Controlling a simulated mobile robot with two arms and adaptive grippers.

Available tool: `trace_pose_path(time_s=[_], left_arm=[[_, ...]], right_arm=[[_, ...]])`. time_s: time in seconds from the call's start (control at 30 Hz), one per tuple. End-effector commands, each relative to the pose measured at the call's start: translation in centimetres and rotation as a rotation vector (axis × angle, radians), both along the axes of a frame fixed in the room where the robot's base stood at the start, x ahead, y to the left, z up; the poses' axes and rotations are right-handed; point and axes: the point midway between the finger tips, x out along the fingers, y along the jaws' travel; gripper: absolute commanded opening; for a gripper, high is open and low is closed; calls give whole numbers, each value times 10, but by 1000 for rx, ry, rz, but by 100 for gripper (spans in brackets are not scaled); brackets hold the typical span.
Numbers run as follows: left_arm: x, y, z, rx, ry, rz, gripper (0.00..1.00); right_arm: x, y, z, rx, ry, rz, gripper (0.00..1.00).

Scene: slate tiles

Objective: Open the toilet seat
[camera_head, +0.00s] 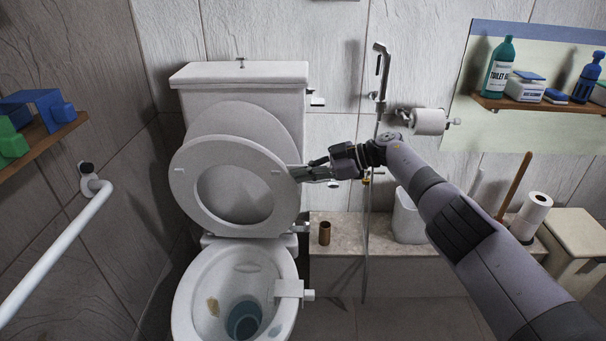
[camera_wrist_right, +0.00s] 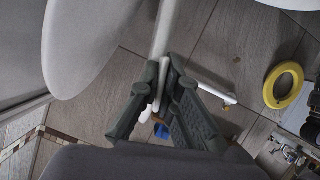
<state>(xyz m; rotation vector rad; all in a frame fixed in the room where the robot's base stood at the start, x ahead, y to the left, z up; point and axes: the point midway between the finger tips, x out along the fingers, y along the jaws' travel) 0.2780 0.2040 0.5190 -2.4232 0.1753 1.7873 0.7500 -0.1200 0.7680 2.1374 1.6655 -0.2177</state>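The toilet seat (camera_head: 186,184), a white ring, is raised and stands steeply above the open bowl (camera_head: 184,309). Its upper part leans back toward the white lid (camera_head: 246,122), which stands up against the tank. My right gripper (camera_head: 304,173) is at the ring's right edge, its fingertips touching or very near it. In the right wrist view the dark fingers (camera_wrist_right: 172,66) come close together at the tips beside a narrow white strip; I cannot tell whether they clasp the rim. My left gripper is not in view.
A white grab rail (camera_head: 55,250) runs along the left wall. A spray hose (camera_head: 380,75) and a paper roll (camera_head: 429,121) hang on the back wall. A low ledge right of the toilet holds a brown cup (camera_head: 324,233) and a white bin (camera_head: 409,218).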

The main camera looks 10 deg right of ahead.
Motion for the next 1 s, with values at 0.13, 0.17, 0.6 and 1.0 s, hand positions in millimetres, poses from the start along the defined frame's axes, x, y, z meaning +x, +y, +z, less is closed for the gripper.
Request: trace_pose_path(time_s=[0.13, 0.17, 0.6, 1.0], left_arm=[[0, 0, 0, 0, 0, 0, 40], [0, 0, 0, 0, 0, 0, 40], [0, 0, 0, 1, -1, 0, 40], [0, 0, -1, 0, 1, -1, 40]], right_arm=[[0, 0, -1, -1, 1, 0, 0], [0, 0, -1, -1, 1, 0, 0], [0, 0, 0, -1, 1, 1, 25], [-2, -10, 3, -1, -2, -2, 25]])
